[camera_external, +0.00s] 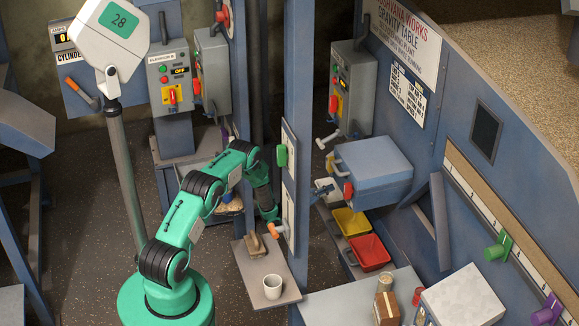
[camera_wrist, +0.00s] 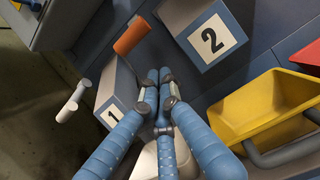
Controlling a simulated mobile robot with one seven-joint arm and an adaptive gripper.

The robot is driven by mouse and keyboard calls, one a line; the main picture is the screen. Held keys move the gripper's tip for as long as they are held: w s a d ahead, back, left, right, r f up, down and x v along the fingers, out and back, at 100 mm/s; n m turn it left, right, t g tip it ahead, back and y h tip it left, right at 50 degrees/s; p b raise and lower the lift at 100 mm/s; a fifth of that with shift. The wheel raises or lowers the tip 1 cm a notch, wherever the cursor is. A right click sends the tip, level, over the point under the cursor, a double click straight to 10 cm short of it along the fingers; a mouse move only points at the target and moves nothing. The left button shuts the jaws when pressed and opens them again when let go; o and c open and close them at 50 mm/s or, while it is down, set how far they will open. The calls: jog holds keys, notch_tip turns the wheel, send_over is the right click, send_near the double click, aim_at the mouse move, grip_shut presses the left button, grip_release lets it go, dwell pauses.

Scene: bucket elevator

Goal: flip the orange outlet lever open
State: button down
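The orange lever (camera_wrist: 132,35) shows in the wrist view as an orange grip on a thin grey rod, sticking up between the outlet boxes marked 1 (camera_wrist: 111,112) and 2 (camera_wrist: 212,40). My gripper (camera_wrist: 160,83) has blue dotted fingers that converge with their tips together, nothing visible between them. The tips are below the orange grip in the picture, beside box 1, apart from the grip. In the external view, the blue post hides part of my wrist.
A yellow bin (camera_wrist: 262,104) is right of my fingers, with a red bin (camera_external: 369,253) beside it in the external view. A white T-handle (camera_wrist: 74,100) is at left. The blue post (camera_external: 296,130) stands close to my arm. A white cup (camera_external: 273,287) stands on the shelf.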

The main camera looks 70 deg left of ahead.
jog(key=x, duration=0.8)
jog(key=shift+s+r+b, duration=0.2)
jog(key=shift+s+r, duration=0.35)
jog(key=shift+s, duration=0.25)
jog(key=shift+s+r+b, duration=0.15)
jog(key=shift+s+r, duration=0.4)
jog(key=shift+s, duration=0.2)
jog(key=shift+r, duration=0.1)
